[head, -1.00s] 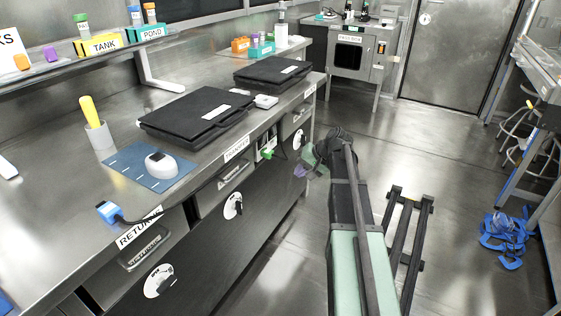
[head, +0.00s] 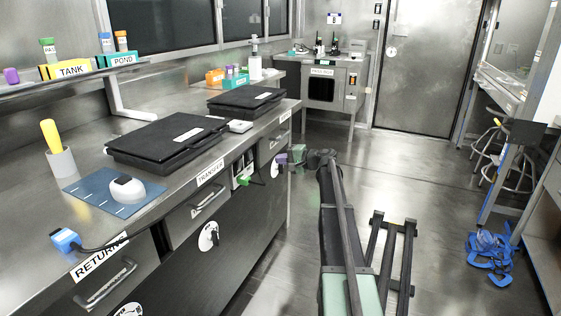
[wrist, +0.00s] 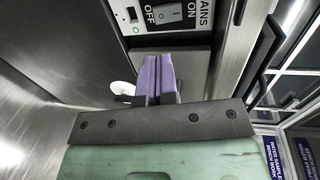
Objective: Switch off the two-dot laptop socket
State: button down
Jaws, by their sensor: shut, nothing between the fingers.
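My gripper (wrist: 157,80) has purple fingers, pressed together and empty in the wrist view. A pale panel (wrist: 180,40) lies just beyond the fingertips at the top of that view. It carries a grey rocker switch (wrist: 170,13) marked OFF, part of a MAINS label and a small green spot. The fingertips look apart from the switch. In the head view my gripper (head: 282,160) is beside the bench front, close to the socket panel (head: 241,172) with a green plug (head: 246,181). I cannot make out any dot marks or tell which socket is the two-dot one.
Two black laptops (head: 168,138) (head: 246,101) lie shut on the bench (head: 150,205) above. Drawers with handles (head: 207,199) line the bench front. A dark frame edge is right of the panel in the wrist view.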

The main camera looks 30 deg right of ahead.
aim_at(251, 158)
jog(key=b+x, duration=0.1)
jog(key=x, duration=0.9)
jog(key=shift+w+a+f+b, duration=0.1)
jog(key=shift+w+a+b, duration=0.1)
jog(key=shift+b, duration=0.15)
